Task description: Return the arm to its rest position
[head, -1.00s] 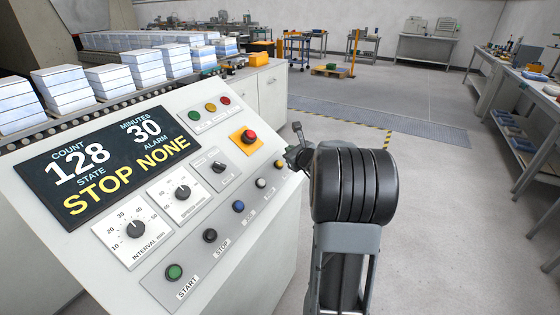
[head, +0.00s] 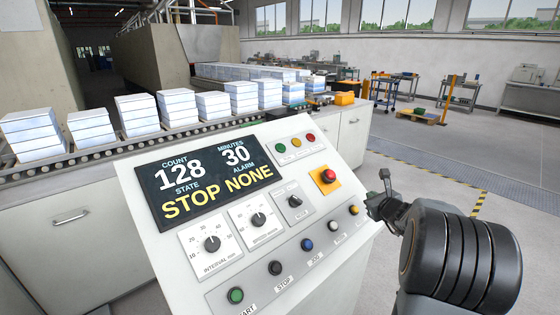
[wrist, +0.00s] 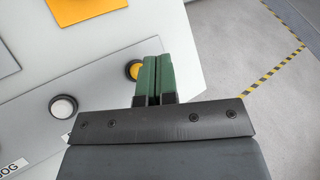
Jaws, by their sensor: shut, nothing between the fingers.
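My gripper (wrist: 153,70) shows in the wrist view with its two green fingers shut together and nothing between them. The fingertips are beside the yellow button (wrist: 133,70), overlapping its right edge in the picture. I cannot tell whether they touch it. In the head view my gripper end (head: 378,203) is small, dark and partly hidden, at the right edge of the control panel (head: 345,250). My arm is bent, with its large black joint at the lower right. The panel's display (head: 205,180) reads count 128, 30 minutes, state STOP, alarm NONE.
The sloped panel carries a red button (head: 328,176) on a yellow plate, a green START button (head: 236,295), knobs and several other buttons. Behind it, stacks of white blocks (head: 140,115) stand on a roller conveyor (head: 100,150). Open floor (head: 440,180) lies to the right.

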